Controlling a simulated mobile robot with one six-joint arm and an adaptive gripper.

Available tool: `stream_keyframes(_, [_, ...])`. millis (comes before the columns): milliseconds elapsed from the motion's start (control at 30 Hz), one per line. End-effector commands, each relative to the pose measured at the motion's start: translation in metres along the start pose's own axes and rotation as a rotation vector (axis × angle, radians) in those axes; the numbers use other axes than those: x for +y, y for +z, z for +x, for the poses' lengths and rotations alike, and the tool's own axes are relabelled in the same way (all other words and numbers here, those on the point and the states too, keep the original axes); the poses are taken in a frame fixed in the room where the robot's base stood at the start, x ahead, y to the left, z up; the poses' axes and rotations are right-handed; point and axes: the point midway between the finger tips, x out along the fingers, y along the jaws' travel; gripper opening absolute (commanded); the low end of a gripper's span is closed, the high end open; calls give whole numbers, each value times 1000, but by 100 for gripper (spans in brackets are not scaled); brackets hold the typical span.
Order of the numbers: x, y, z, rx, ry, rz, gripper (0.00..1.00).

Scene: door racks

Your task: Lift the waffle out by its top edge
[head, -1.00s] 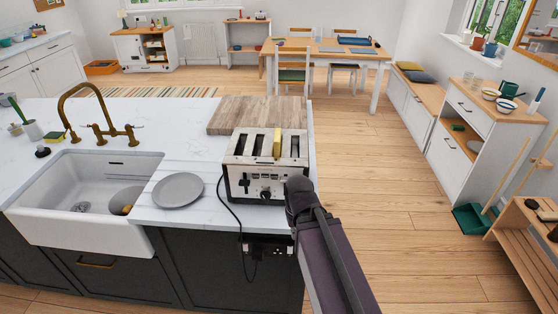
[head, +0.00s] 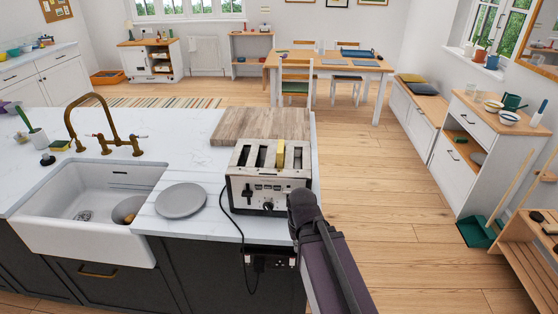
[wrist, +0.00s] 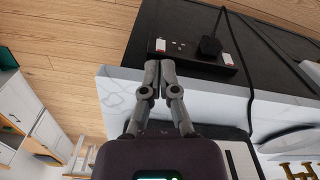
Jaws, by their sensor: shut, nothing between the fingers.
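The waffle (head: 280,153) is a yellow slab standing upright in a slot of the toaster (head: 267,188), with its top edge sticking out. The toaster is silver and black, with several slots, and stands on the white counter near its front right corner. My gripper (wrist: 158,66) is shut and empty in the wrist view, with its fingertips together over the counter's front edge and a dark socket strip beyond. In the head view my arm reaches up beside the toaster's front right, and the fingers cannot be made out. I cannot identify the waffle in the wrist view.
A grey plate (head: 181,200) lies left of the toaster, beside the white sink (head: 85,205). A wooden board (head: 261,124) lies behind the toaster. A black power cord (head: 224,205) hangs from the toaster over the counter's front edge to the socket.

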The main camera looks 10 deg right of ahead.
Motion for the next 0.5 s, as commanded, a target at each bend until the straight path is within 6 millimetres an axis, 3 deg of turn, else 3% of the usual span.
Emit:
stream_keyframes(133, [0,0,0,0,0,0,3])
stream_keyframes(367, [0,-6,-8,2,1,4,71])
stream_keyframes(500, [0,-19,-23,7,2,14,71])
